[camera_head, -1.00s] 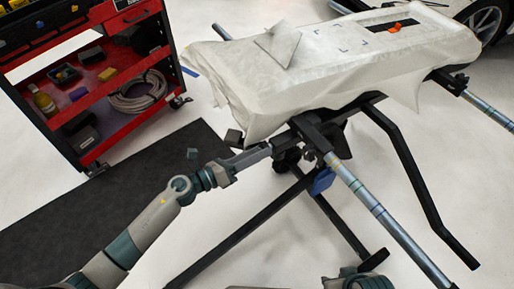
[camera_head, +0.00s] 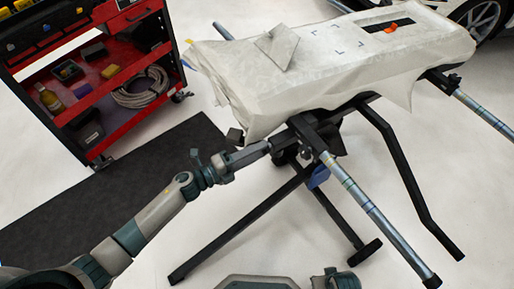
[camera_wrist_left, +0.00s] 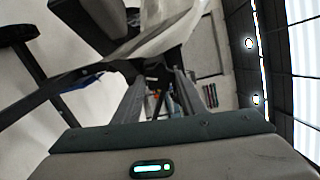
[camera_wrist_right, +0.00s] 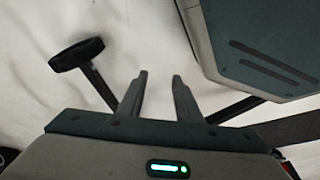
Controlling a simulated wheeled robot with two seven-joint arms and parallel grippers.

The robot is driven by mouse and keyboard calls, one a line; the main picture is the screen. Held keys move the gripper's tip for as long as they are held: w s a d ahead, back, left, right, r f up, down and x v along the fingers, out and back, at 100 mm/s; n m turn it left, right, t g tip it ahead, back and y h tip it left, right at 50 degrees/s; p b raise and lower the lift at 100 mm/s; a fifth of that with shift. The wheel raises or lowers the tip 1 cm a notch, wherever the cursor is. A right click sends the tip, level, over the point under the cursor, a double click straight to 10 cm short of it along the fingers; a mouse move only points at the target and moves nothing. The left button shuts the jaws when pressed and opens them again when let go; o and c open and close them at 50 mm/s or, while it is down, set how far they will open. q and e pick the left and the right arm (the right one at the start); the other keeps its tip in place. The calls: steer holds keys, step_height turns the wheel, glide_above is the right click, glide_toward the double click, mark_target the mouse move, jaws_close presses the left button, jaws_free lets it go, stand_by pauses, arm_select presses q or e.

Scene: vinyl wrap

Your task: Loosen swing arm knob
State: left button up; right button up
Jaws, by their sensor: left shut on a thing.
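My left gripper (camera_head: 268,146) reaches in to the joint of the black stand under the draped panel. Its fingers are shut on a small dark thing at the joint, which I take to be the swing arm knob (camera_wrist_left: 151,70). The knob is mostly hidden by the fingers in the head view, and its shape is unclear in the left wrist view. The stand's swing arm (camera_head: 370,203) is a silver tube with a dark end, slanting down to the right. My right gripper (camera_wrist_right: 160,80) is open and empty above the white floor.
A white-draped panel (camera_head: 330,75) lies on the stand, with an orange tool (camera_head: 391,28) on top. A black stand leg (camera_head: 235,225) runs down left, with a round foot (camera_head: 366,251) nearby. A red tool cart (camera_head: 130,90) stands at upper left by a dark mat (camera_head: 120,190).

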arm_select(q)
steer(key=shift+n, duration=0.6)
arm_select(e)
steer(key=shift+s+d+f, duration=0.1)
steer(key=shift+s+f, duration=0.25)
steer(key=shift+f, duration=0.5)
arm_select(q)
steer(key=o, duration=1.1)
steer(key=shift+c, duration=0.2)
steer(key=shift+a, duration=0.1)
steer(key=b+v, duration=0.1)
steer(key=v, duration=1.6)
steer(key=shift+b, duration=0.4)
arm_select(e)
steer(key=r, duration=0.2)
steer(key=w+r, duration=0.1)
steer(key=r, duration=0.2)
steer(key=shift+w+a+r, duration=0.3)
arm_select(q)
steer(key=shift+a, duration=0.1)
